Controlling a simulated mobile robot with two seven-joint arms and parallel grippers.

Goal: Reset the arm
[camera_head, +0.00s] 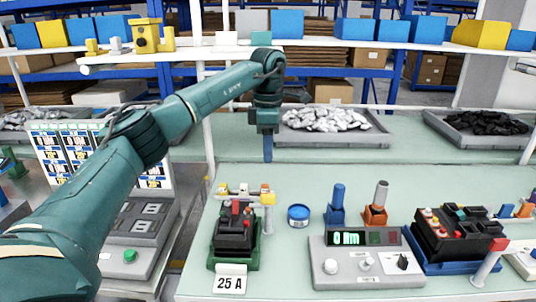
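My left arm reaches in from the left, and its gripper (268,150) points down above the back of the bench (310,178). The fingers show as one narrow shape, so their gap cannot be seen. The gripper is well clear of the black breaker (236,232), which stands in a green holder behind a "25 A" card (230,281). A grey control box (366,262) has a lit green display, knobs and a black switch. My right gripper is not in view.
A blue round tin (298,214), a blue upright tool (337,206) and an orange-based one (376,206) stand mid-bench. More breakers sit in a blue tray (412,250). Grey trays of white pieces (330,122) and black pieces (487,123) lie behind. The bench's middle back is clear.

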